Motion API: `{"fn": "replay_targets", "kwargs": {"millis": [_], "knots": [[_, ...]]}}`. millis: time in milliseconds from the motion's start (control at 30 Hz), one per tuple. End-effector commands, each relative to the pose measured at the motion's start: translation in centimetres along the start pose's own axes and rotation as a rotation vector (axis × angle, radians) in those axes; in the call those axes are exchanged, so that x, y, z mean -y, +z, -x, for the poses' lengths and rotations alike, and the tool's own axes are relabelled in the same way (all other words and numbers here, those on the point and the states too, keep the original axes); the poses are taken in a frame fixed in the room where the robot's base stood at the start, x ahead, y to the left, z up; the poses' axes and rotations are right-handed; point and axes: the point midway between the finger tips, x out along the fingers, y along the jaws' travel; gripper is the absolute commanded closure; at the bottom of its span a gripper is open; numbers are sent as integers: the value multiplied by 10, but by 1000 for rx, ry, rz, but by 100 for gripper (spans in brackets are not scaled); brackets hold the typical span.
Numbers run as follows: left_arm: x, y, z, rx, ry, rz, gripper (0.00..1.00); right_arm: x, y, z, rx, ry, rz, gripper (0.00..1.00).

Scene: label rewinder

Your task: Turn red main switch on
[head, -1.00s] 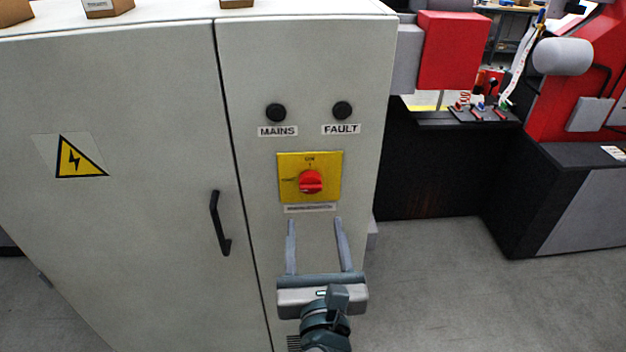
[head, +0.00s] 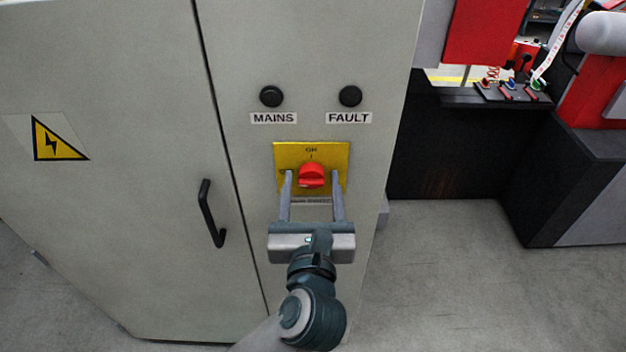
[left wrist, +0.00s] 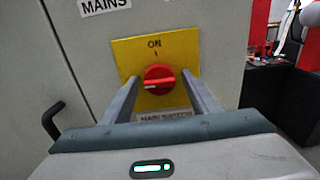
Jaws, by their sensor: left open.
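The red main switch (head: 312,176) is a rotary knob on a yellow plate (head: 338,152) on the grey cabinet's right panel. In the left wrist view the red knob (left wrist: 159,79) has its grip bar lying roughly level, with a white mark at its left end. "ON" is printed above it on the yellow plate (left wrist: 185,45). My left gripper (head: 313,178) is open, its two fingers pointing up at the plate, one on each side of the knob. I see no finger touching the knob. My right gripper does not show.
Dark MAINS (head: 271,96) and FAULT (head: 350,96) lamps sit above the plate. A black door handle (head: 211,213) sticks out to the left. A red and black machine (head: 570,150) stands at the right, with bare floor in front of it.

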Motion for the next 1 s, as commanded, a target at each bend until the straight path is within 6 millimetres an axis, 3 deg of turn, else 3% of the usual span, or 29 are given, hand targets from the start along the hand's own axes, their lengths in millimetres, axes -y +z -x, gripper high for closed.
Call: {"fn": "replay_targets", "kwargs": {"millis": [133,300,667,1000], "knots": [[0,0,0,0,0,0,45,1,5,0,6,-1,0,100],[0,0,0,1,0,0,85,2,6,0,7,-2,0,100],[0,2,0,0,0,-26,86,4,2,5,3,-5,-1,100],[-1,4,0,-3,1,-185,86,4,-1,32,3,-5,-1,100]]}}
